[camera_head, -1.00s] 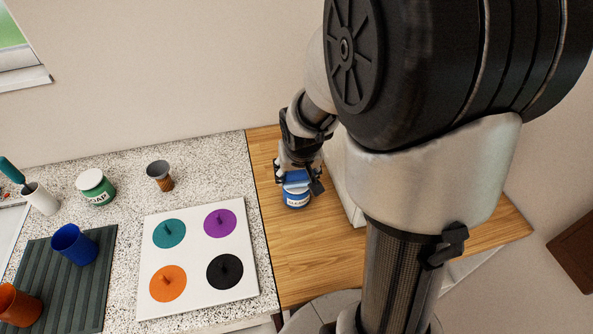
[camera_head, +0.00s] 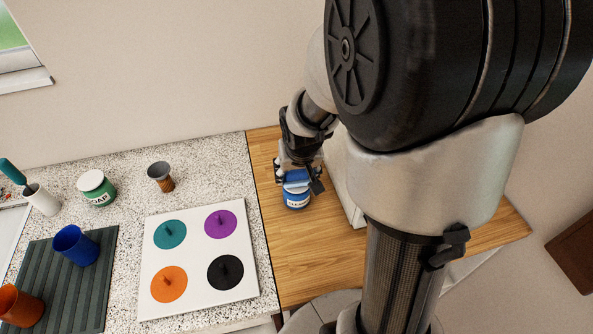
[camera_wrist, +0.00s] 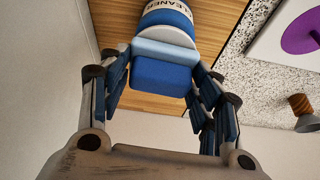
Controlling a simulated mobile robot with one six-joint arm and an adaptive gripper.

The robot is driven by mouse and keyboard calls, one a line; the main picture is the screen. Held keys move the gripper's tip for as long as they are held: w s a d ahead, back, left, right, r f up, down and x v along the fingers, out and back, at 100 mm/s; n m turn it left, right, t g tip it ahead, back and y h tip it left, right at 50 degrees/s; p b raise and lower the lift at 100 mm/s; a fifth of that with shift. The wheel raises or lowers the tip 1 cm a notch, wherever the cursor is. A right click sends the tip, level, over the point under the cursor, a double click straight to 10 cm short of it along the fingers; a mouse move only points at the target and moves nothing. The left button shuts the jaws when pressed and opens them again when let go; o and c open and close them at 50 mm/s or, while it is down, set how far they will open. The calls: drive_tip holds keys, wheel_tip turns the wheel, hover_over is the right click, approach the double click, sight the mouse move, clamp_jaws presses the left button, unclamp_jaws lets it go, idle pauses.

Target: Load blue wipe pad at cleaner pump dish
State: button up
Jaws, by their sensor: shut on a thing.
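My gripper (camera_wrist: 164,85) is shut on the blue wipe pad (camera_wrist: 160,76), which sits between its fingers in the wrist view. The pad has a paler blue layer on the side facing the cleaner pump. The cleaner pump (camera_wrist: 167,17) is a blue container with a white dish-like top and a label reading CLEANER. In the head view the pump (camera_head: 297,199) stands on the wooden counter, with the pad (camera_head: 297,178) right above its top. I cannot tell whether the pad touches the dish.
A white board (camera_head: 194,312) with teal, purple, orange and black knobbed discs lies on the speckled counter (camera_head: 215,165). A green soap jar (camera_head: 98,189), a grey-and-brown cup (camera_head: 161,176) and a blue cup (camera_head: 74,245) on a dark ribbed mat (camera_head: 75,300) stand left. A pale upright block is right of the pump.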

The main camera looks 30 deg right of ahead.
drive_tip(key=shift+r+p, duration=2.1)
drive_tip(key=shift+r, duration=0.95)
drive_tip(key=shift+f, duration=0.1)
